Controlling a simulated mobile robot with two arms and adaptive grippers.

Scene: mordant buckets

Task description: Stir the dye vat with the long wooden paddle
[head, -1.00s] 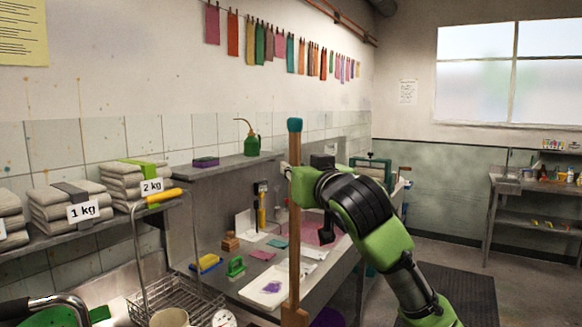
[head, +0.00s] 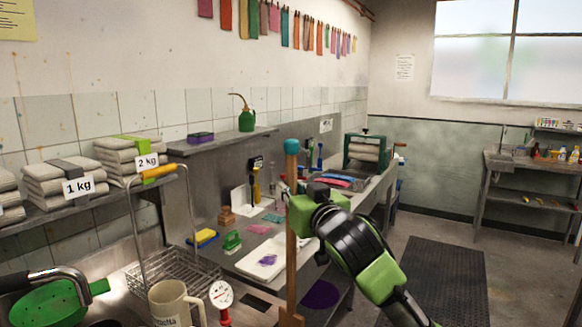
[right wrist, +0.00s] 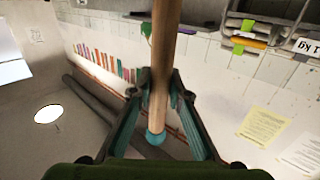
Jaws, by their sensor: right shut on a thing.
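The long wooden paddle (head: 291,245) stands upright in the head view, with a teal knob at its top and a wider lower end near the bottom edge. My right gripper (head: 292,192) is shut on its upper shaft. In the right wrist view the paddle (right wrist: 165,60) runs between the fingers of the gripper (right wrist: 160,100). A dark purple round surface (head: 320,294), perhaps dye in a vat, shows low beside the bench, right of the paddle. I cannot tell whether the paddle touches anything below. My left gripper is not in view.
The bench holds a white tray (head: 264,262), a green brush (head: 232,242) and coloured swatches. A dark floor mat (head: 445,280) lies clear at the right.

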